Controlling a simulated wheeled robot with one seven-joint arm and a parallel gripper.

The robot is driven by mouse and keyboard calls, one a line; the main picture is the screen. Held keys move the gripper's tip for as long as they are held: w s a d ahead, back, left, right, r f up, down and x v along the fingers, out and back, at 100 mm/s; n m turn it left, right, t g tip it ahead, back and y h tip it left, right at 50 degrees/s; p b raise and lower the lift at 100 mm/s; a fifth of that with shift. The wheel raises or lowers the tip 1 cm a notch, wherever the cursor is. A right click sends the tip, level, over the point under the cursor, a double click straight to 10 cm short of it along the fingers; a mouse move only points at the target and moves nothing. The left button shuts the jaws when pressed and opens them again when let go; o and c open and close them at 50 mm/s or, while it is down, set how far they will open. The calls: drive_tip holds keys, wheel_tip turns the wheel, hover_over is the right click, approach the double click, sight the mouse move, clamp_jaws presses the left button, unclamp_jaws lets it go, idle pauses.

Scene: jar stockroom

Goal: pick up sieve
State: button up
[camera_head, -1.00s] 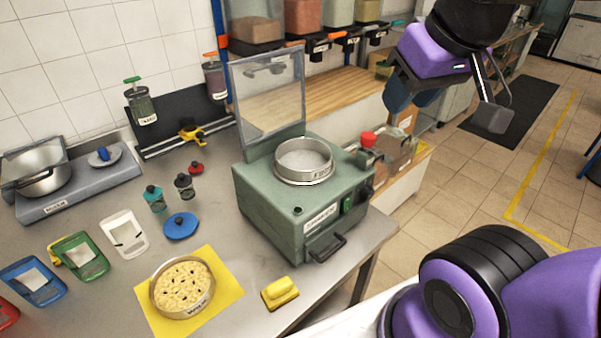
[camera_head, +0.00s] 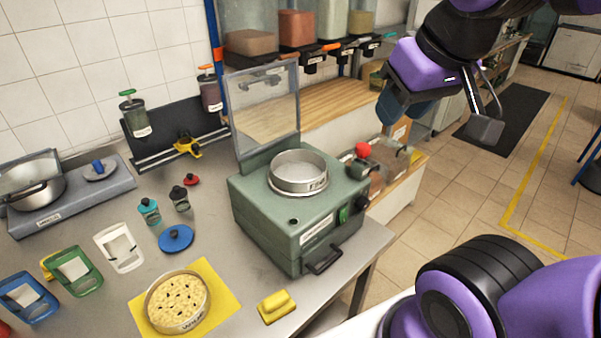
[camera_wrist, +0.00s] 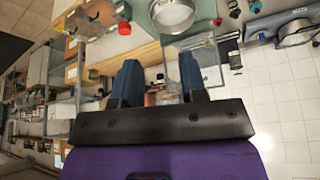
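A round metal sieve with a pale mesh and a label (camera_head: 299,184) sits on top of a green machine (camera_head: 265,215) with a raised clear lid. It also shows at the top of the wrist view (camera_wrist: 174,14). A second round metal-rimmed sieve (camera_head: 198,318) rests on a yellow mat (camera_head: 222,284), filled with lumpy pale-yellow material. My gripper (camera_head: 397,108) hangs in the air to the right of and above the machine, apart from both sieves. In the wrist view its two blue fingers (camera_wrist: 160,80) stand apart with nothing between them.
The machine's clear lid (camera_head: 265,110) stands up behind the sieve. Wall dispensers (camera_head: 295,28) hang behind a wooden shelf.

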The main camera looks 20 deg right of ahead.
drive_tip(key=shift+w, duration=0.1)
drive_tip(key=shift+c, duration=0.4)
drive_tip(key=n+g, duration=0.4)
drive_tip(key=n, duration=0.2)
hover_over(282, 180)
drive_tip(key=shift+y, duration=0.3)
drive_tip(key=f, duration=1.8)
drive_tip(key=shift+s+d, duration=0.35)
drive_tip(key=shift+s, duration=0.05)
drive_tip(key=f, duration=0.7)
drive_tip(key=w+f, duration=0.1)
drive_tip(key=f, duration=0.2)
drive_tip(key=shift+w+a+f, duration=0.1)
drive_tip(key=shift+a+f, duration=0.2)
clamp_jaws()
